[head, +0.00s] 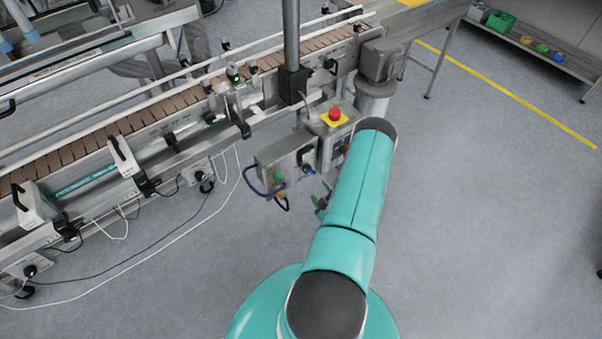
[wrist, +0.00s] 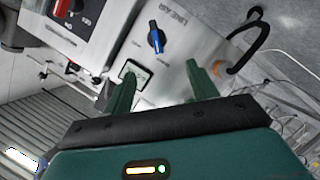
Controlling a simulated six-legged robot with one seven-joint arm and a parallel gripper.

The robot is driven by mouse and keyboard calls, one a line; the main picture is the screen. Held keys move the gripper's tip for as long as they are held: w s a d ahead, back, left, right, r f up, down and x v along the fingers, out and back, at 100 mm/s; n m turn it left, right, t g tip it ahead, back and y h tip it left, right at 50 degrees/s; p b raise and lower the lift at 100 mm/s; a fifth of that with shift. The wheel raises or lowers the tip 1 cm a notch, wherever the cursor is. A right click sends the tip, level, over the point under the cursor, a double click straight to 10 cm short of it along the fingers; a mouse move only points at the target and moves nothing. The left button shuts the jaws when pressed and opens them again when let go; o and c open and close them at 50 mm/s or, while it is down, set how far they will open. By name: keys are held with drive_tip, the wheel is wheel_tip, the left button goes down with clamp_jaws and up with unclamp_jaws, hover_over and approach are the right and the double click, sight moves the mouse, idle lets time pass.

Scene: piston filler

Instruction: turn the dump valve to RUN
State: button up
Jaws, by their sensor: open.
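A blue knob (wrist: 156,38), which looks like the dump valve handle, stands on a pale metal panel (wrist: 180,62) with lettering that seems to read LINE AIR. Its long grip runs nearly up and down in the wrist view. No RUN mark can be read. It also shows as a small blue spot in the head view (head: 309,169). My gripper (wrist: 162,72) is open and empty, its two green fingers pointing at the panel on either side of and short of the knob, apart from it. In the head view my gripper (head: 321,205) is mostly hidden by my arm.
A dark-framed gauge or window (wrist: 133,73) sits by the left finger. A black hose (wrist: 250,42) loops at the right. A red switch (wrist: 62,8) is at upper left. A red emergency stop (head: 335,114) and conveyor (head: 150,120) lie beyond.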

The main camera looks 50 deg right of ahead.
sight(310, 173)
drive_tip(key=x, duration=1.3)
drive_tip(key=shift+s+d+f, duration=0.1)
drive_tip(key=shift+d, duration=0.3)
drive_tip(key=shift+c, duration=0.2)
drive_tip(key=c, duration=1)
